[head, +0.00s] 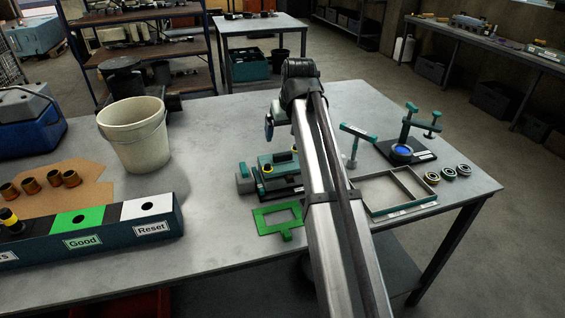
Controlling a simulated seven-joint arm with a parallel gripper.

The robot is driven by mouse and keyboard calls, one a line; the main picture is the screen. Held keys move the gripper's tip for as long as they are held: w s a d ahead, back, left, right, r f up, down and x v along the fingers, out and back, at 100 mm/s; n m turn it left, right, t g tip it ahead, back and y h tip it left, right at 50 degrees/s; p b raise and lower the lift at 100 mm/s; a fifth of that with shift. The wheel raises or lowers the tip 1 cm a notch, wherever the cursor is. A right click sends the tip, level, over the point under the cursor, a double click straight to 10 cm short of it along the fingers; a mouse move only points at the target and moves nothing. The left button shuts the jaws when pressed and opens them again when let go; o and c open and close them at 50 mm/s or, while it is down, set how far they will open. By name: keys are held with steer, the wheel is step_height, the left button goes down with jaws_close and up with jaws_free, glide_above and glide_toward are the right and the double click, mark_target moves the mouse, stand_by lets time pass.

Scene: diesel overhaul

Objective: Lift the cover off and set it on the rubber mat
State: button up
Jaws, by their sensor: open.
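My gripper (271,122) hangs at the far end of my arm, mostly hidden behind the arm links. The teal piece on top may be the cover, but I cannot tell for sure. The arm hides the assembly's right side. I cannot clearly identify a rubber mat. A flat tan sheet (92,193) lies at the left with several brass bushings (52,179) on it.
A green frame (262,222) lies in front of the assembly. A shallow tray (374,204), a clamp stand (408,128) and three rings (448,173) are at the right. A cream bucket (134,138) and a Good/Reset box (115,238) are left. The table's centre-left is clear.

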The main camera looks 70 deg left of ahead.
glide_above(283, 154)
steer(key=d, duration=0.2)
step_height(283, 154, down, 5)
steer(key=shift+r, duration=0.1)
steer(key=shift+x, duration=2.75)
steer(key=shift+d, duration=0.2)
steer(key=c, duration=1.4)
